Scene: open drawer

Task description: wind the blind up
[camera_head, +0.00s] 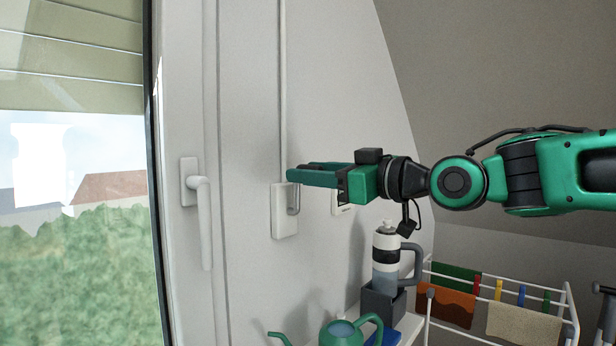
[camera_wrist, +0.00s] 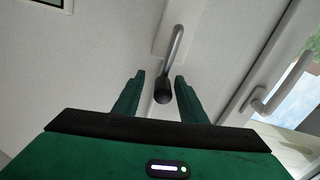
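The pale green slatted blind (camera_head: 80,55) covers the upper part of the window at the left. A white winder box (camera_head: 280,215) is on the wall right of the window, below a vertical white strip. Its grey crank (camera_head: 294,200) also shows in the wrist view (camera_wrist: 176,45), ending in a dark knob (camera_wrist: 163,91). My gripper (camera_head: 292,174) is level with the top of the crank in the head view. In the wrist view my gripper (camera_wrist: 159,78) is open, with the knob between its fingers and gaps on both sides. The fingers partly hide the crank's upper end in the head view.
A white window handle (camera_head: 203,215) hangs left of the winder box. A wall switch (camera_head: 342,203) is partly behind my gripper. Below are a bottle (camera_head: 386,255) in a grey holder, a green watering can (camera_head: 342,332) and a drying rack with cloths (camera_head: 500,320).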

